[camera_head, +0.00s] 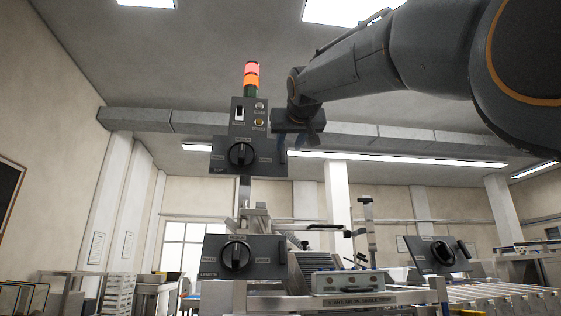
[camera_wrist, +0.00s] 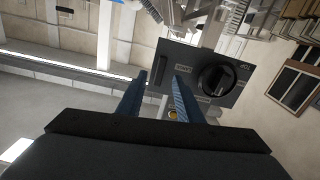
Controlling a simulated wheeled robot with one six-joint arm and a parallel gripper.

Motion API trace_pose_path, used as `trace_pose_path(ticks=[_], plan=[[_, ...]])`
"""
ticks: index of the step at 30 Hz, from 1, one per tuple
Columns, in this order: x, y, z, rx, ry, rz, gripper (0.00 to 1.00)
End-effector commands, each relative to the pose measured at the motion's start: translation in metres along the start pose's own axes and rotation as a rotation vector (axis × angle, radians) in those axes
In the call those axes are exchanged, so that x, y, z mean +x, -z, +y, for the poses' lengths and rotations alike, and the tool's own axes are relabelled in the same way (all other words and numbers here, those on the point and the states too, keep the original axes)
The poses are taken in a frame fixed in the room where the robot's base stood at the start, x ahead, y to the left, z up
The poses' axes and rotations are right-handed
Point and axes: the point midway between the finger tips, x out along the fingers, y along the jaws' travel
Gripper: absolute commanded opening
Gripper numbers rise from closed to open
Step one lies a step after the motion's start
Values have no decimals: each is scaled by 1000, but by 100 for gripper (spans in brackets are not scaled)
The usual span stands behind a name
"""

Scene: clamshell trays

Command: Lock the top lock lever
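The top panel (camera_head: 218,160) is a dark plate high on the machine, carrying a round black knob (camera_head: 241,154) with a raised grip that stands about upright. In the wrist view the same panel (camera_wrist: 233,98) is tilted, with the label TOP beside the knob (camera_wrist: 215,80). A slim black bar (camera_wrist: 161,67) is on the panel's other end.
Above the panel is a switch box (camera_head: 249,115) with a lit red and orange signal lamp (camera_head: 251,74). A similar knob panel (camera_head: 262,268) is below, and another panel (camera_head: 437,253) is at lower right. A conveyor (camera_head: 500,297) runs at right. Open air lies right of the gripper.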

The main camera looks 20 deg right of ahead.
Motion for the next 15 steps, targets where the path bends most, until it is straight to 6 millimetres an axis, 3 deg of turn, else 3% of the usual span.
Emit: trace_pose_path(ticks=[15], plan=[[64, 2, -1, 0, 3, -1, 33]])
